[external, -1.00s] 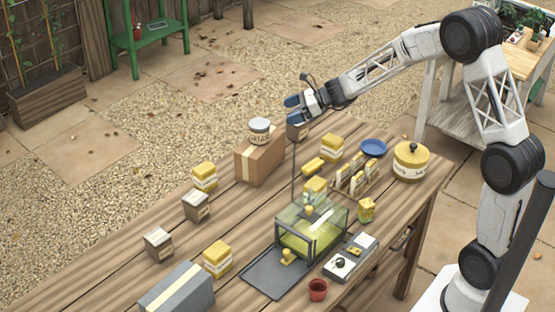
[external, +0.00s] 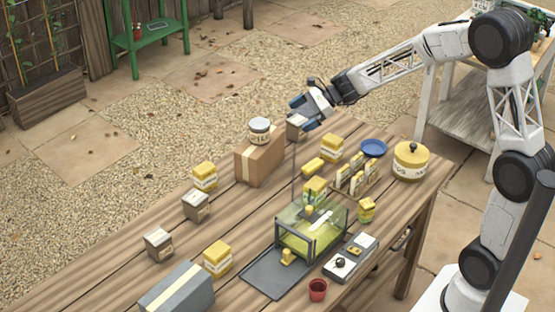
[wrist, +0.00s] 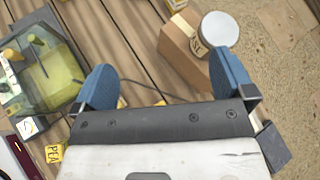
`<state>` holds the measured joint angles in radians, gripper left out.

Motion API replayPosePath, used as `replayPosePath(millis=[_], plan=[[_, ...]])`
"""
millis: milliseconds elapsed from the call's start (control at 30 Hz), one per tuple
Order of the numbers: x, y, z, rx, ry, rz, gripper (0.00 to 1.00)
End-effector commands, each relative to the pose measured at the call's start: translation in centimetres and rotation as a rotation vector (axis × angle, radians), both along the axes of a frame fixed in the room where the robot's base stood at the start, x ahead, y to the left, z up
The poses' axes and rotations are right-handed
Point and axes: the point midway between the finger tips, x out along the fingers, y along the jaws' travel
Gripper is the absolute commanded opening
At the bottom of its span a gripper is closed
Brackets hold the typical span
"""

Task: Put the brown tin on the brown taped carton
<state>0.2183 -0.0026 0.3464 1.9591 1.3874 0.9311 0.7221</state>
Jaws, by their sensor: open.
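The brown taped carton (external: 262,165) stands near the table's far edge, with a round grey-lidded labelled canister (external: 260,131) on top. It also shows in the wrist view (wrist: 180,55). A small brown tin (external: 297,130) stands right of the carton, partly hidden by my gripper (external: 304,112). Two similar brown tins, one in the middle (external: 196,207) and one further left (external: 158,244), stand on the near side of the carton. My gripper is open, with nothing between its blue fingers (wrist: 164,76), above the far table edge. A dark block (wrist: 273,145) beside it cannot be identified clearly.
Yellow tins (external: 217,259), a blue plate (external: 373,148), a yellow lidded pot (external: 411,162), a file rack (external: 357,178) and a grey carton (external: 177,290) stand around.

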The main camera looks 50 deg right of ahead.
Motion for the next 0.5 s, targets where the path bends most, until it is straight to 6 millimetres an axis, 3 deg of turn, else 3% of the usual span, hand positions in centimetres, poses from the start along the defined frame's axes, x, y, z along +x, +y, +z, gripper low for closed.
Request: replayPosePath(millis=[200,500], plan=[[-7.1,2.9,2.6,-0.212,-0.091,0.226,1.00],[-16.8,5.1,4.6,-0.493,-0.214,0.540,1.00]])
